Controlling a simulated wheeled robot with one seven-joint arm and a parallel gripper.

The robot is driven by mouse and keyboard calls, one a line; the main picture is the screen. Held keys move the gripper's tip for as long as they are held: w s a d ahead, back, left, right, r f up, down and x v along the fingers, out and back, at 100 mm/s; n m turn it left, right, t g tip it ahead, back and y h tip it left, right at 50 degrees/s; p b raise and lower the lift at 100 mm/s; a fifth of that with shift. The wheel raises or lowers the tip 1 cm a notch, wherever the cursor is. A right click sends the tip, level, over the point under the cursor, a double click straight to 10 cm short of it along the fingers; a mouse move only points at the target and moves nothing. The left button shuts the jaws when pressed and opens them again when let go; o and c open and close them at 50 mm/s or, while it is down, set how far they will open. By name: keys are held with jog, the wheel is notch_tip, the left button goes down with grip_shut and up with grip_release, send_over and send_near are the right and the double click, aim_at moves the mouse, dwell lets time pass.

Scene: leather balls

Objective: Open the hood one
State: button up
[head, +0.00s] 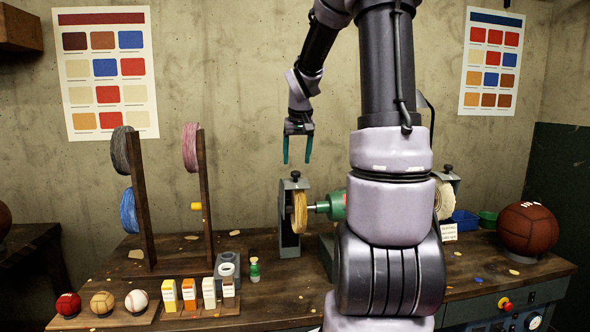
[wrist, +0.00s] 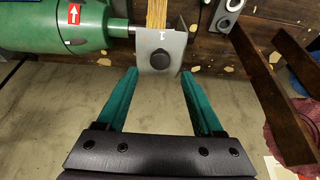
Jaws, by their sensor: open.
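Hood one is a grey metal guard (head: 289,220) over a yellow wheel (head: 300,212) on the bench grinder. A black knob (head: 295,174) sits on its top. In the wrist view the hood (wrist: 175,40) shows a white "1" beside the knob (wrist: 160,59). My gripper (head: 297,152) is open and empty, pointing down just above the hood and apart from it. In the wrist view its teal fingertips (wrist: 158,78) straddle the line of the knob, which lies beyond them.
The green motor (head: 335,205) stands right of the hood. A second knobbed hood (head: 446,178) over a pale wheel is partly hidden by my arm. Wooden spool racks (head: 206,200) stand left. A brown ball (head: 528,229) sits far right. The air around my gripper is clear.

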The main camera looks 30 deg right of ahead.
aim_at(296, 172)
jog(key=shift+x, duration=2.35)
grip_shut()
